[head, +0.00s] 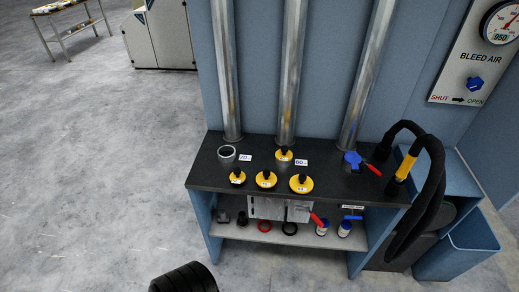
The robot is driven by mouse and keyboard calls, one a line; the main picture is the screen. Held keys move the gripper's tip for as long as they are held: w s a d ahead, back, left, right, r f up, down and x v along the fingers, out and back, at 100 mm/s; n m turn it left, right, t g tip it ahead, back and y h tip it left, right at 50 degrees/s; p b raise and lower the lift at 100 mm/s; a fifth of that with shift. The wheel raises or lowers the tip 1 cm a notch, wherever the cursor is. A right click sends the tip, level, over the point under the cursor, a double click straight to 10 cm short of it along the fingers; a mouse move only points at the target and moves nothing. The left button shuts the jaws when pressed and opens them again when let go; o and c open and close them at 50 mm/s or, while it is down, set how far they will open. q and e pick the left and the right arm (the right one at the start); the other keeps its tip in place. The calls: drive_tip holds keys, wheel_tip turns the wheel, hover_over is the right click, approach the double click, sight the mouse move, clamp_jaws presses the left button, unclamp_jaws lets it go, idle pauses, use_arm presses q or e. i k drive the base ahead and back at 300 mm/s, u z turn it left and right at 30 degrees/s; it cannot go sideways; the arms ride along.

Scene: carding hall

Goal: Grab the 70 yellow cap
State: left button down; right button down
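Several round yellow caps with black knobs are on the dark bench top (335,188). Three lie in a front row: a left cap (237,178), a middle cap (266,180) and a right cap (301,185). A further yellow cap (284,156) sits on a short stub beside a label that seems to read 50 (301,162). An open grey stub (227,154) stands beside a label that seems to read 70 (245,157). The markings on the caps are too small to read. Neither of my grippers is in view.
Three metal pipes (292,70) rise behind the bench. A blue valve with a red handle (353,160) and a black hose with a yellow part (407,165) are at the right. A lower shelf (260,236) holds rings and small containers. Open floor (90,180) lies left.

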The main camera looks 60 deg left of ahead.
sight(265, 179)
drive_tip(key=u, duration=1.95)
